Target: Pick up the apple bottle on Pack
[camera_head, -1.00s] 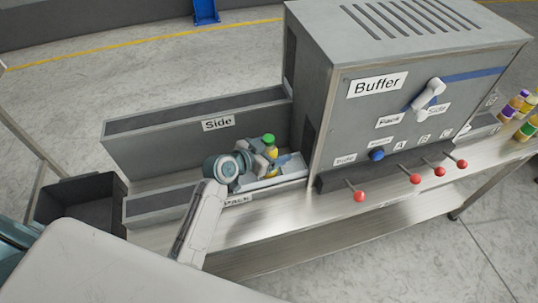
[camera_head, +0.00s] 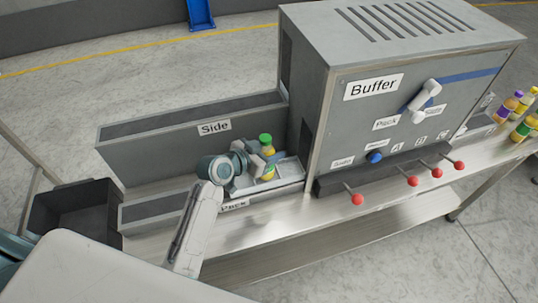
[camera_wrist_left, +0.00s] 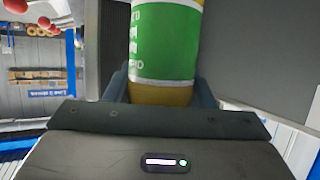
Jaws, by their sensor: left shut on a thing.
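The apple bottle (camera_head: 267,158) has a green cap and a green label over a yellow body. It stands nearly upright over the light tray at the Pack lane (camera_head: 236,204). My left gripper (camera_head: 262,163) is shut on it from the left side. In the left wrist view the bottle (camera_wrist_left: 165,45) sits between the two fingers of the gripper (camera_wrist_left: 162,88), its green and white label large in view. Whether its base touches the tray is hard to tell. My right gripper is not in view.
The grey Buffer machine (camera_head: 400,60) stands right of the bottle, with red-knobbed levers (camera_head: 357,199) along its front. The Side lane wall (camera_head: 170,145) rises behind. A black bin (camera_head: 75,208) is at left. Several other bottles (camera_head: 510,104) stand at far right.

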